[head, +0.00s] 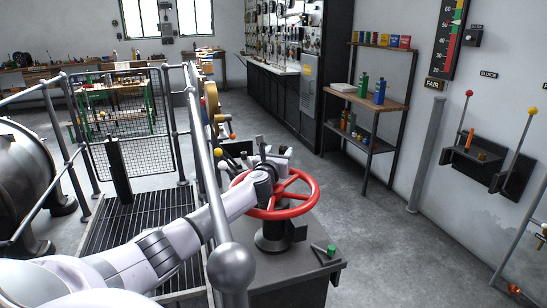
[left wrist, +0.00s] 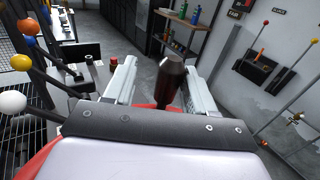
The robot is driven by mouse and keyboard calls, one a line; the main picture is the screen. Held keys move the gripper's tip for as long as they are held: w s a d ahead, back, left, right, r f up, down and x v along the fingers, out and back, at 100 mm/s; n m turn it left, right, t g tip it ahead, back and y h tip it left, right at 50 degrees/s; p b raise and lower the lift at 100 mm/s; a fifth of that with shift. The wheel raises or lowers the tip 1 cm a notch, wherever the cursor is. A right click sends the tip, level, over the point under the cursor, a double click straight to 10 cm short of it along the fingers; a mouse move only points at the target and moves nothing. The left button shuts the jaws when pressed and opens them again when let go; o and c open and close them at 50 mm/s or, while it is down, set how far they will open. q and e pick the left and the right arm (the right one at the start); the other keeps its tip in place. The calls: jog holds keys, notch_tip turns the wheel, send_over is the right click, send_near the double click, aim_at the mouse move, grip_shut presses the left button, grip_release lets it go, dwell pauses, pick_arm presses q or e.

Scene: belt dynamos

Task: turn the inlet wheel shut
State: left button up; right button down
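The red inlet wheel (head: 314,193) lies nearly flat on a dark pedestal (head: 272,237), on top of a grey cabinet. Its red rim also shows at the lower left of the left wrist view (left wrist: 38,160). My left gripper (head: 268,160) is over the far left part of the wheel. In the left wrist view a dark upright knob (left wrist: 172,78) stands between its two pale fingers, with gaps at both sides. The fingers are open. The knob's base and part of the rim are hidden by the gripper. My right gripper is not in view.
A grey railing with a ball-topped post (head: 232,268) runs close to the left of the wheel. Levers with coloured balls (head: 222,149) stand beyond it. A green knob (head: 331,250) sits on the cabinet's front right corner. The floor to the right is open, up to wall levers (head: 480,150).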

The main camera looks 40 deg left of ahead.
pick_arm(q)
jog(key=shift+a+p+v, duration=0.2)
jog(key=shift+p+v, duration=1.25)
jog(key=shift+v, duration=1.85)
jog(key=shift+s, duration=0.1)
